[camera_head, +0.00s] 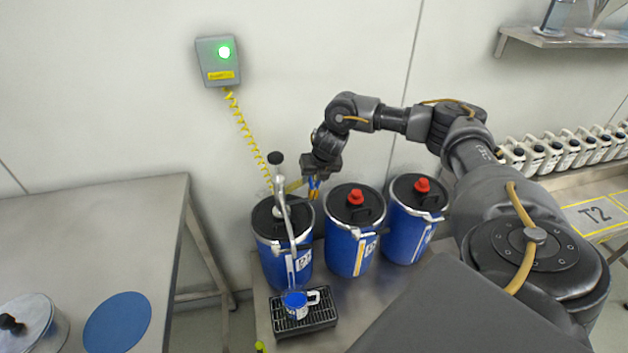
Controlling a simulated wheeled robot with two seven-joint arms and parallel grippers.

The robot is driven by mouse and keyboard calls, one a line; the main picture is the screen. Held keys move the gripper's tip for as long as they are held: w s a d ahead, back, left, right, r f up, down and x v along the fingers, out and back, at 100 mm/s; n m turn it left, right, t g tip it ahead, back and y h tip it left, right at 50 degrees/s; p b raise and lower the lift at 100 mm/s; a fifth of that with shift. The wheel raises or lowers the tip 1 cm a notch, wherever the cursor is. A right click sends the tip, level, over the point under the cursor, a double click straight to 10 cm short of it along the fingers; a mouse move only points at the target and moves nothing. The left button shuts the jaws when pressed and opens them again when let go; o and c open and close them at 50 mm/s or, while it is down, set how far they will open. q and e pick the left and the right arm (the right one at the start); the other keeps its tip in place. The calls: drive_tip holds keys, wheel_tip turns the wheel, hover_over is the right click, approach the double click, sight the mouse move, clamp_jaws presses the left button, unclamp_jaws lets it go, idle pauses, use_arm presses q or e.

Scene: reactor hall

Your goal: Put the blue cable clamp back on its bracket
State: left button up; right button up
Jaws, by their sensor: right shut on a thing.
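My right gripper (314,184) reaches in from the right and points down over the gap between the left and middle blue drums. It is shut on a small blue piece (314,187), which looks like the blue cable clamp and is mostly hidden by the fingers. A yellow part shows just left of the fingers. A coiled yellow cable (244,128) runs down from a grey wall box (218,62) with a lit green lamp towards the left drum (285,255). I cannot make out the bracket. My left gripper is not in view.
A tall lever tap (283,210) stands at the left drum, close to my right gripper. Middle (348,247) and right (407,230) drums have red caps. A blue-and-white mug (296,304) sits on a black drip grate (317,325). A steel table (110,225) is at left.

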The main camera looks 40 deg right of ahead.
drive_tip(key=shift+r, duration=0.1)
drive_tip(key=shift+r+p, duration=2.15)
drive_tip(key=shift+r, duration=0.1)
drive_tip(key=shift+f, duration=0.1)
